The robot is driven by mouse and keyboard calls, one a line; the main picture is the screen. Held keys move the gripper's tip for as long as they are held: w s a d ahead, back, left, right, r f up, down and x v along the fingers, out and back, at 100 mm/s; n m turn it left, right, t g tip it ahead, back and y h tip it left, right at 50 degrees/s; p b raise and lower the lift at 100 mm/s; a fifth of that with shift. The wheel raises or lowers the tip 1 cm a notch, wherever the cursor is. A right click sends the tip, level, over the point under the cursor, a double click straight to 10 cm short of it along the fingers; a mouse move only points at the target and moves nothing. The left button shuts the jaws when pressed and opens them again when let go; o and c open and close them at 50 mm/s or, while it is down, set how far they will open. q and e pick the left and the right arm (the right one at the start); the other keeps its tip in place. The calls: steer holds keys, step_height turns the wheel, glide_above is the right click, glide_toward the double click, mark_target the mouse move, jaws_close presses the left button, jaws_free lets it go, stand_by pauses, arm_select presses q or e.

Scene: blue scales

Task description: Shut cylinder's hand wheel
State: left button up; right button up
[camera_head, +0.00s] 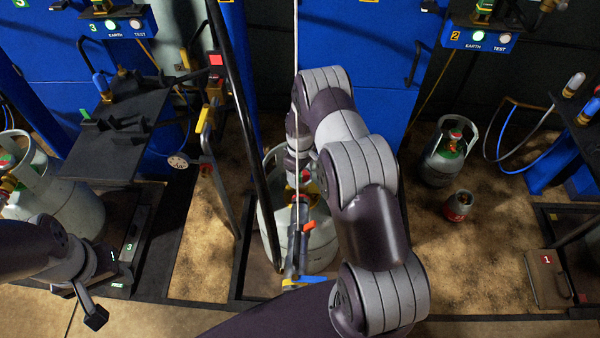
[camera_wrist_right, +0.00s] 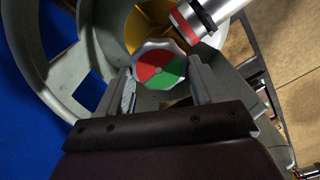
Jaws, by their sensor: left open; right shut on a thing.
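The hand wheel (camera_wrist_right: 158,66), a lobed knob with a red and green top, sits inside the pale grey collar of the cylinder (camera_wrist_right: 85,95) in the right wrist view. My right gripper (camera_wrist_right: 163,76) has its two fingers on either side of the wheel and is shut on it. In the head view the cylinder (camera_head: 318,246) stands at the centre, and my right arm covers much of it; the right gripper's fingers are hidden there. My left gripper (camera_head: 92,308) is open and empty at the lower left, away from the central cylinder.
A silver connector with a red band (camera_wrist_right: 190,22) lies close beside the wheel. A black pole (camera_head: 243,130) stands left of the cylinder. Other cylinders stand at the left (camera_head: 60,200) and right (camera_head: 443,158), with a small red one (camera_head: 458,206). Floor at right is partly clear.

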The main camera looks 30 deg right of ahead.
mark_target(303, 175)
steer(key=m, duration=0.4)
steer(key=shift+d+m, duration=0.1)
steer(key=shift+m, duration=0.2)
steer(key=m, duration=0.4)
steer(key=shift+d+m+b, duration=0.15)
steer(key=shift+m+b, duration=0.15)
steer(key=m, duration=0.4)
steer(key=shift+d+m, duration=0.1)
steer(key=shift+m, duration=0.2)
steer(key=shift+s+m, duration=0.1)
steer(key=shift+m, duration=2.1)
steer(key=o, duration=1)
steer(key=shift+o, duration=0.2)
step_height(303, 175, up, 13)
steer(key=p, duration=0.1)
steer(key=shift+f, duration=0.15)
